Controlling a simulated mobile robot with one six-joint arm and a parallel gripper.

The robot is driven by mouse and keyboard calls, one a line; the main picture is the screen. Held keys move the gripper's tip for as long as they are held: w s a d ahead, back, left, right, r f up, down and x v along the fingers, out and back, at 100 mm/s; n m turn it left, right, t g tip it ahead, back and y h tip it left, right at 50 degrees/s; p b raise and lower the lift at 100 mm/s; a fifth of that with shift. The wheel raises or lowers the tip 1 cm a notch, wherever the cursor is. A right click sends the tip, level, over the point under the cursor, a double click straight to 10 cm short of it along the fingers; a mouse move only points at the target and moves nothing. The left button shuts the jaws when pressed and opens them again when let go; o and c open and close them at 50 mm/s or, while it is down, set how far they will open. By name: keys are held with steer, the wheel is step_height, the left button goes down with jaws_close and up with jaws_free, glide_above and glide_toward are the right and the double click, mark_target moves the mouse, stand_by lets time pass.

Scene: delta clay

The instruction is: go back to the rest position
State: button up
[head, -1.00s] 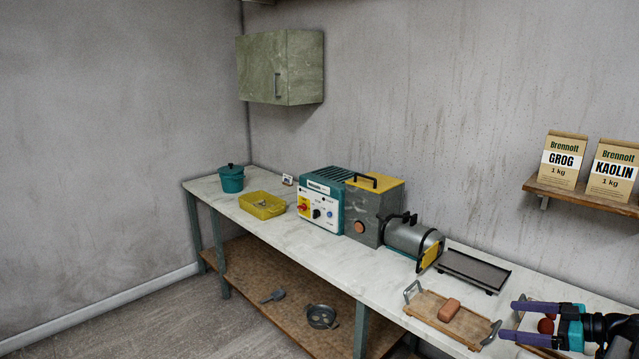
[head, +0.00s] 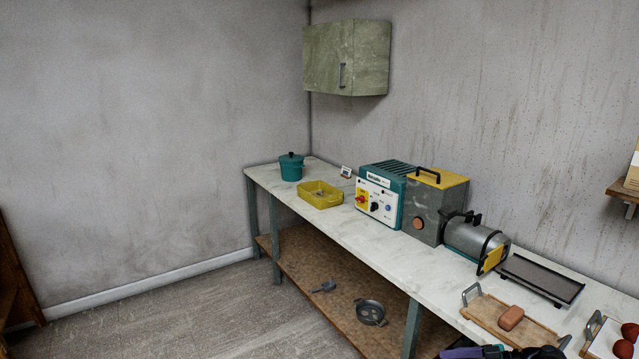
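My gripper (head: 472,352) shows only in part at the bottom edge of the head view, right of the middle. A purple finger and dark parts of my arm are visible; the rest is cut off by the frame. The visible part is in front of the bench (head: 340,235), near the wooden tray (head: 480,312) as seen in the picture. Its finger opening is hidden, and I see nothing held in it. A terracotta clay block (head: 510,318) lies on that wooden tray.
Along the bench stand a teal pot (head: 291,168), a yellow bin (head: 320,196), a machine with a metal barrel (head: 470,238), a dark tray (head: 540,278) and a tray of reddish balls (head: 605,338). A wall cabinet (head: 345,57) hangs above. Floor at left is clear.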

steer(key=s+a+f+g+b, duration=0.1)
steer(key=s+a+f+g, duration=0.2)
steer(key=a+f, duration=0.55)
steer(key=s+a+f+g+b, duration=0.1)
steer(key=s+a+f+g, duration=0.1)
steer(key=a+f, duration=0.6)
steer(key=s+a+f+g+h+b, duration=0.2)
steer(key=s+a+f+g+h, duration=0.15)
steer(key=s+a+f, duration=0.65)
steer(key=s+a+f+m+g+h+b, duration=0.1)
steer(key=s+f+m+g+h+b, duration=0.2)
steer(key=s+f, duration=0.85)
steer(key=s+d+f+m+h+p, duration=0.1)
steer(key=s+d+m+h, duration=0.2)
steer(key=d+m+h, duration=0.2)
steer(key=shift+s+d+f+m+t+h, duration=0.2)
steer(key=shift+d+f+m+t+h, duration=0.2)
steer(key=shift+d+m, duration=0.75)
steer(key=shift+d+r, duration=0.1)
steer(key=shift+d, duration=0.05)
steer(key=shift+c, duration=0.3)
